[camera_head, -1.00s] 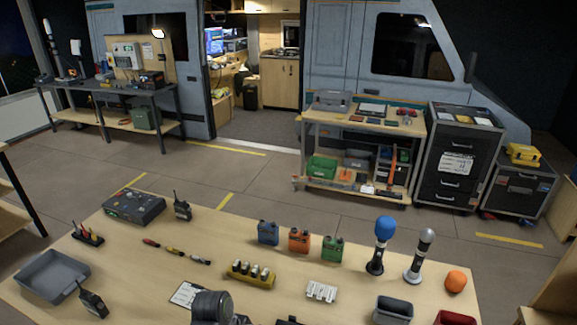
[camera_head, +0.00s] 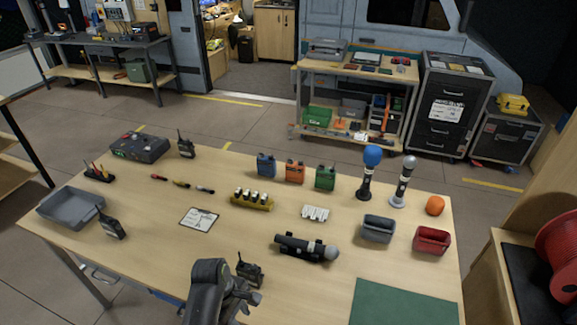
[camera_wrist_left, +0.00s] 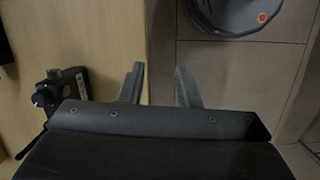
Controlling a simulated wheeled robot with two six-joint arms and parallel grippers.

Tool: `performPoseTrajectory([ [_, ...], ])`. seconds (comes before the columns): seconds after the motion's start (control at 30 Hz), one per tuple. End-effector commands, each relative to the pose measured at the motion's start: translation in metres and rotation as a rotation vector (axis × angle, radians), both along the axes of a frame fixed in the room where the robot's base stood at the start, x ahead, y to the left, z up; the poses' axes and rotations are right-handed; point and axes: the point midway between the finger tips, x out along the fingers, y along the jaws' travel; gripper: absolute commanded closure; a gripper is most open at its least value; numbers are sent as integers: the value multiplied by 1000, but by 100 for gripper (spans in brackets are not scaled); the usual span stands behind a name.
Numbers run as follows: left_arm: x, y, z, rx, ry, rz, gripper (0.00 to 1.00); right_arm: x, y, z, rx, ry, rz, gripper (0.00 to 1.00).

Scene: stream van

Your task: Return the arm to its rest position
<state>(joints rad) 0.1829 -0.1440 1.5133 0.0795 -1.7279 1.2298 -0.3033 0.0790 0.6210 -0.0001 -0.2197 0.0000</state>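My left arm enters the head view at the bottom, with its dark gripper (camera_head: 240,297) low over the near edge of the workbench (camera_head: 150,270). In the left wrist view, its two fingers (camera_wrist_left: 160,82) stand apart with nothing between them. A black radio-like device (camera_head: 250,271) stands on the bench just beyond the gripper. A dark device with a knob (camera_wrist_left: 60,92) shows left of the fingers in the wrist view. My right gripper is not in view.
A red cable reel (camera_head: 560,255) stands at right. Floor shows below the fingers.

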Motion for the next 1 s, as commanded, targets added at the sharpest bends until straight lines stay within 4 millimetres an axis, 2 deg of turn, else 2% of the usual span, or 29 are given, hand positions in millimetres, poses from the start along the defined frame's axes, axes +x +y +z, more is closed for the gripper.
performPoseTrajectory([
  [0.03, -5, 4, -20, 6, -3, -18, 70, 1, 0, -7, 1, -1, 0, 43],
  [0.17, -15, 15, -62, 22, -27, -80, 70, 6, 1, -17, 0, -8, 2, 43],
  [0.27, -28, 27, -104, 40, -50, -142, 70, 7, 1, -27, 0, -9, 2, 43],
  [0.37, -51, 43, -158, 66, -76, -229, 70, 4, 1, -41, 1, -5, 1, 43],
  [0.5, -102, 74, -246, 116, -117, -396, 70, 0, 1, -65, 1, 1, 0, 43],
  [0.57, -128, 88, -280, 140, -134, -475, 70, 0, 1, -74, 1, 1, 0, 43],
  [0.6, -148, 98, -301, 157, -142, -530, 70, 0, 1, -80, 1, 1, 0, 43],
  [0.67, -178, 112, -331, 179, -156, -613, 70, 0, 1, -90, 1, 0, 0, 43],
  [0.7, -200, 122, -349, 196, -163, -670, 70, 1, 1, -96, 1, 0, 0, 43],
  [0.83, -268, 150, -395, 242, -180, -848, 70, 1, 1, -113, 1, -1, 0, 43],
  [0.9, -300, 162, -410, 262, -188, -931, 70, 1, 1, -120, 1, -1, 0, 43],
  [1.0, -333, 174, -423, 283, -195, -1023, 70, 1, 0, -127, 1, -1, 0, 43],
])
